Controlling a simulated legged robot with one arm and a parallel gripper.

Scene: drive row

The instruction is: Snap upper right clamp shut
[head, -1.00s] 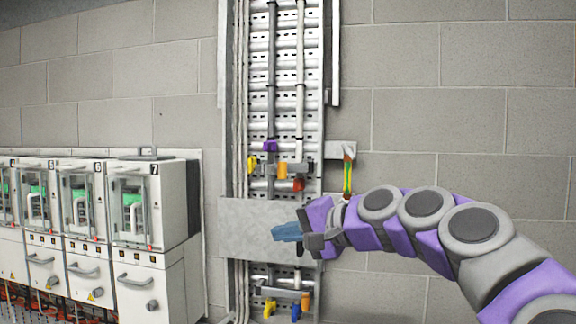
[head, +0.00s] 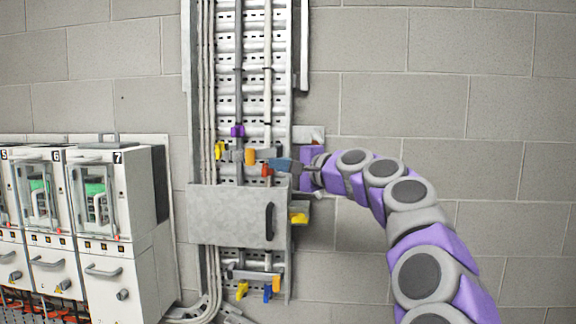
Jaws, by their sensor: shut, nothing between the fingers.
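In the head view, an upper row of coloured clamps sits on the perforated cable ladder (head: 228,105). A yellow clamp (head: 220,151) is on the left, a purple one (head: 238,131) a little higher, and an orange one (head: 250,156) further right. A small red clamp (head: 267,170) is rightmost in this row, just above the grey cover plate (head: 225,215). My gripper (head: 280,165) comes in from the right, shut and empty, its blue-grey fingertips close beside the red clamp. I cannot tell whether they touch it, or whether that clamp is open.
A black handle (head: 269,221) stands out from the cover plate, with a yellow piece (head: 299,218) to its right. Lower clamps (head: 243,290) sit below the plate. White cabinets (head: 112,220) stand at the left. The block wall (head: 480,110) on the right is bare.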

